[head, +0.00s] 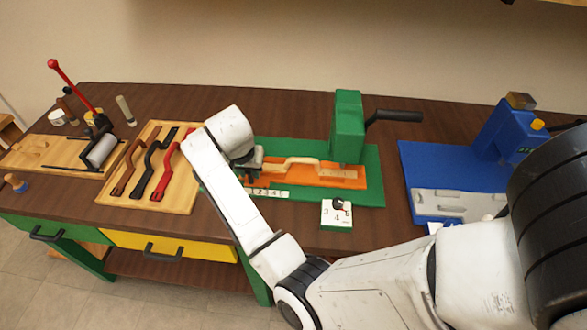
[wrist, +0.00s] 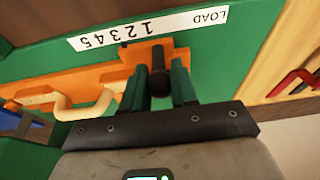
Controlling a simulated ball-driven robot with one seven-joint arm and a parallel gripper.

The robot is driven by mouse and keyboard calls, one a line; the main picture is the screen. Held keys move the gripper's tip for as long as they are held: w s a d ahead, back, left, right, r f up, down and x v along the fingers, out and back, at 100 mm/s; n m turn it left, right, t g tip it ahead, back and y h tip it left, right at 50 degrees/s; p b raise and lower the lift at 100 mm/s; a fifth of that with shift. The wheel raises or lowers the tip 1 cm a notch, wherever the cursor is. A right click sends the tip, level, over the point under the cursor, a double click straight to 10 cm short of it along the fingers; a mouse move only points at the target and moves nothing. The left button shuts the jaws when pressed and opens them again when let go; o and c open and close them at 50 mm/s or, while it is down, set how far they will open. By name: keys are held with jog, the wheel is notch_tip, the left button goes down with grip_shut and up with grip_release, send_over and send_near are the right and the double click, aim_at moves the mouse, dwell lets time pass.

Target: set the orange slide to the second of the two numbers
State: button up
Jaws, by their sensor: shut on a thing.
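The orange slide (head: 335,175) lies in a green press (head: 347,125) on the bench, with a cream curved piece (head: 290,162) on it. In the wrist view the slide (wrist: 110,75) carries a dark upright knob (wrist: 158,72). My gripper (wrist: 160,88) is shut on that knob, green fingertips on either side. In the head view my gripper (head: 250,163) is partly hidden by my arm. A white scale (wrist: 150,28) reads LOAD and 1 to 5, upside down in the wrist view. The slide's knob end is near the low numbers; its exact setting is unclear.
A white block (head: 337,222) before the press shows 3 and 4 and a dark round part. A wooden tray (head: 180,200) with brown, black and red curved pieces is left. A blue machine (head: 410,165) stands right. The press has a black lever (head: 395,116).

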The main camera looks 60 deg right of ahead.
jog(key=shift+s+d+p, duration=0.25)
jog(key=shift+s+p, duration=0.3)
jog(key=shift+s, duration=0.15)
jog(key=shift+s+d+p, duration=0.2)
jog(key=shift+s+p, duration=0.35)
jog(key=shift+s, duration=0.2)
jog(key=shift+o, duration=0.2)
jog(key=shift+s+d+p, duration=0.25)
jog(key=shift+s+p, duration=0.35)
jog(key=shift+p, duration=0.1)
jog(key=shift+s+d+p, duration=0.25)
jog(key=shift+s+p, duration=0.35)
jog(key=shift+p, duration=0.1)
jog(key=shift+o, duration=0.6)
jog(key=shift+s+f, duration=0.1)
jog(key=shift+o, duration=0.3)
jog(key=shift+s+d, duration=0.1)
jog(key=o, duration=0.6)
jog(key=shift+c, duration=0.2)
